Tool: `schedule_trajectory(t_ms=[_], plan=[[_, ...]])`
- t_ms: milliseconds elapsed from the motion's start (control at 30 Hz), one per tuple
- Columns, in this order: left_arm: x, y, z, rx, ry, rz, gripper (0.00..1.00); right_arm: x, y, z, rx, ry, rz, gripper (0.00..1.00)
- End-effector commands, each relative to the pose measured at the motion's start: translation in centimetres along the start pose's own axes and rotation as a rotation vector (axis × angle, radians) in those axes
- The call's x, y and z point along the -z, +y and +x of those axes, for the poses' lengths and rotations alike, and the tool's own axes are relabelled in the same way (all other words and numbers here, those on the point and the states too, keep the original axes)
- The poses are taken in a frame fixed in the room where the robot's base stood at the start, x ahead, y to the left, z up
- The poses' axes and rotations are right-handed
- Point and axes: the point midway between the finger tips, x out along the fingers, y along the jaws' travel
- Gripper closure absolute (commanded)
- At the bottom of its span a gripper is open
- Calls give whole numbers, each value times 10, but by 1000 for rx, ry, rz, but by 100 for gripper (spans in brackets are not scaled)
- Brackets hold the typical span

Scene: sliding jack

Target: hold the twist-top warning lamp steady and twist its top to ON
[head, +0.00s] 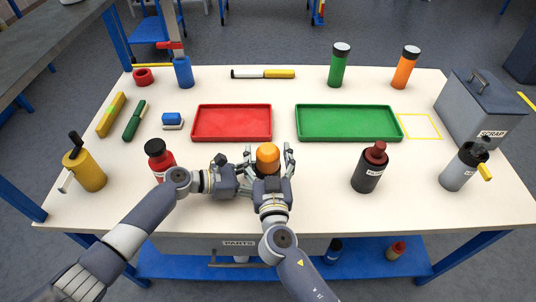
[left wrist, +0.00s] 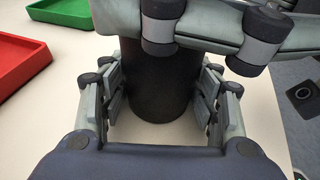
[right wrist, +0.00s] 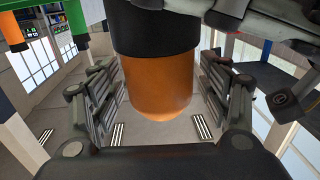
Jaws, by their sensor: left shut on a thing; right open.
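The twist-top warning lamp has an orange domed top (head: 268,156) and stands near the front middle of the table in the head view. Its black body (left wrist: 157,85) shows in the left wrist view between the fingers of my left gripper (left wrist: 160,105), which is shut on it. My right gripper (right wrist: 160,95) is open, with its fingers on both sides of the orange top (right wrist: 158,85), apart from it in the right wrist view. In the head view my right gripper (head: 270,160) hides the lamp's lower part.
A red tray (head: 232,138) and a green tray (head: 350,136) lie behind the lamp. A red bottle (head: 158,158) stands left, close to my left arm. A dark bottle with a red cap (head: 368,170) stands right. Clear table lies between the lamp and the dark bottle.

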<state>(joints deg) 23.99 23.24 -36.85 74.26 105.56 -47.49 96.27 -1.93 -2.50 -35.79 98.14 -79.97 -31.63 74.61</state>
Motion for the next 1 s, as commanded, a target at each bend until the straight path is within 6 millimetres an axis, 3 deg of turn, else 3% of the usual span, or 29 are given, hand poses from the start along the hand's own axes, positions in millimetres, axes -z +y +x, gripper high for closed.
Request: schedule_trajectory(t_ms=[233,433,467,1000], plan=[[1,0,0,-1,2,0,62,0,0,1,0,0,0,30],[1,0,0,-1,2,0,62,0,0,1,0,0,0,73],[1,0,0,-1,2,0,62,0,0,1,0,0,0,75],[1,0,0,1,2,1,62,-3,2,1,95,-6,-4,75]])
